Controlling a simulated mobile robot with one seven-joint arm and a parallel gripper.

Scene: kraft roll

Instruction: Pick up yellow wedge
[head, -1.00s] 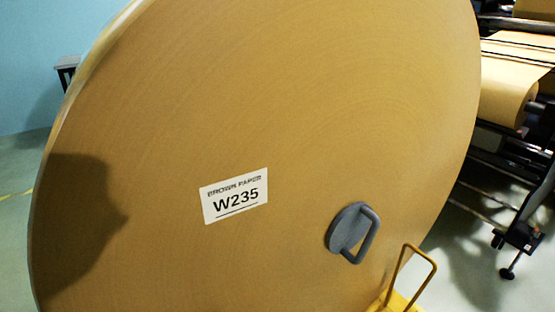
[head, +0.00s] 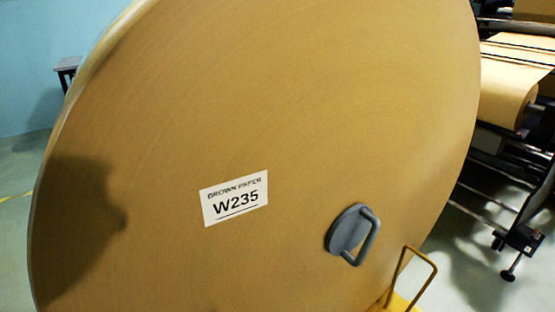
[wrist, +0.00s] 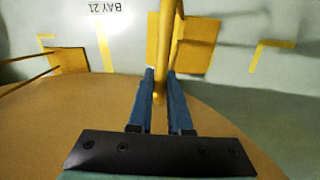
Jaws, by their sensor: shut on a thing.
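In the wrist view, my gripper (wrist: 160,74) has its two blue fingers closed on the upright yellow bar handle of a yellow wedge (wrist: 200,48). The wedge's flat yellow body shows behind the handle, over the grey floor; I cannot tell whether it touches the floor. A second yellow wedge (wrist: 69,61) with thin handle rods lies apart at the left of the wrist view. The head view shows a yellow wedge with a looped handle (head: 433,268) at the roll's lower right, cut by the bottom edge, with no gripper at it. My gripper does not show in the head view.
The large brown paper roll (head: 250,110) fills the head view, with a W235 label and a grey handle (head: 347,232). Its brown surface also lies below the fingers in the wrist view (wrist: 50,125). Machinery (head: 520,235) stands at the right. Yellow floor marks (wrist: 265,55) surround the bay.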

